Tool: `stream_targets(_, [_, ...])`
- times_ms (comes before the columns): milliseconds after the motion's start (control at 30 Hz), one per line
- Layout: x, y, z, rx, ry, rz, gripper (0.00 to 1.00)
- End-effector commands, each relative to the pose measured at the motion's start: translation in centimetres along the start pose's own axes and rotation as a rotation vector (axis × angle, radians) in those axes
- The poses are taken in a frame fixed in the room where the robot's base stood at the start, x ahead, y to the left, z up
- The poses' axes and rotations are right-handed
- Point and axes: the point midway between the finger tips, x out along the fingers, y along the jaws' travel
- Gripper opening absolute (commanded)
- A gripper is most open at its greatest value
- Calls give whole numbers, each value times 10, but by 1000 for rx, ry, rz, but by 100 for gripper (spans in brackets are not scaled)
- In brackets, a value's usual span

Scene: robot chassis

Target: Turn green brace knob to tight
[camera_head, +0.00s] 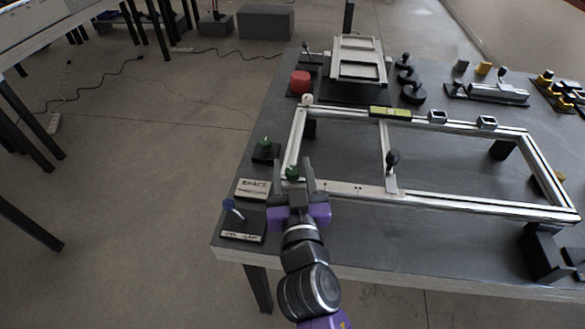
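A dark green knob (292,173) shows at the near left corner of the silver frame (345,189). My gripper (293,166) points away from me there, with its two fingers apart on either side of this knob. A gap seems to show between the knob and each finger; contact cannot be told. A second green knob (265,143) stands on a small black block to the left of the frame. A white label plate (253,188), seemingly reading BRACE, lies left of my gripper. Any tight mark is too small to make out.
A blue-tipped lever (229,205) on a labelled black plate stands at the table's (400,255) near left corner. A black-knobbed lever (392,160) rises from the frame's crossbar. A red knob (300,82) stands farther back. The table inside the frame is mostly clear.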

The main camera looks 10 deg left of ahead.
Motion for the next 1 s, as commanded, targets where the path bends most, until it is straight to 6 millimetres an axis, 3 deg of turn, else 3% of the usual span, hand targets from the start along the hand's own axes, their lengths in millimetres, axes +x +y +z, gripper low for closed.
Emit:
stream_targets(33, [0,0,0,0,0,0,32])
stream_targets(200, [0,0,0,0,0,0,0])
stream_targets(533, [2,-2,5,-3,3,34,0])
stream_targets(1000, [2,-3,6,-2,3,221,0])
